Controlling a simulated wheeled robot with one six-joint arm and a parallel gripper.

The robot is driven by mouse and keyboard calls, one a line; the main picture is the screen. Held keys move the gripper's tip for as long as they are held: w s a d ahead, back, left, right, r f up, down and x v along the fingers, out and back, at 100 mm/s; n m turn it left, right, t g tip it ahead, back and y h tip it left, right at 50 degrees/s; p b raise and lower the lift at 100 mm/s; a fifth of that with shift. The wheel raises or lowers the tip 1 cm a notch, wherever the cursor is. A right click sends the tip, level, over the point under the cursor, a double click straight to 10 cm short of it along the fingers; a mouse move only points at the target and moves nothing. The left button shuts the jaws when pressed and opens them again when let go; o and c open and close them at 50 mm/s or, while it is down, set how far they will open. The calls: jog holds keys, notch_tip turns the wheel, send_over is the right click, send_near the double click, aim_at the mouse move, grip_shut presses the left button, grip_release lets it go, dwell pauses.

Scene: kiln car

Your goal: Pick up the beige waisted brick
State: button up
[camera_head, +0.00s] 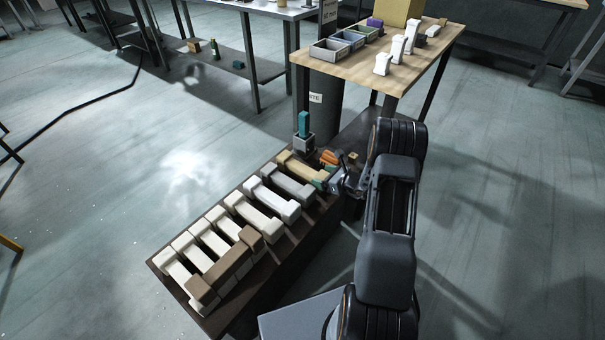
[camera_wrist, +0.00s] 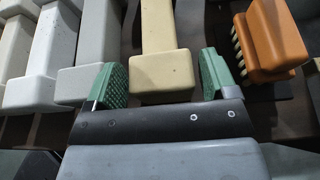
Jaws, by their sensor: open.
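The beige waisted brick (camera_head: 300,167) lies at the far end of a row of bricks on a low dark platform. In the wrist view the beige brick (camera_wrist: 162,68) runs away from me, its wide near end between the two green pads. My gripper (camera_wrist: 158,85) is open, with one green pad on each side of that end. A gap shows on the right side; on the left I cannot tell whether the pad touches. In the head view my gripper (camera_head: 328,176) is at the right end of the beige brick, partly hidden by my arm.
A grey brick (camera_wrist: 92,62) lies close on the left in the wrist view. An orange-handled brush (camera_wrist: 274,40) lies on the right. White bricks and a brown one (camera_head: 225,266) fill the platform (camera_head: 160,262). A holder with a teal item (camera_head: 303,125) stands behind.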

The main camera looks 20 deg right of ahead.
aim_at(302, 171)
jog(key=shift+x, duration=1.2)
jog(key=c, duration=0.9)
jog(key=shift+c, duration=0.7)
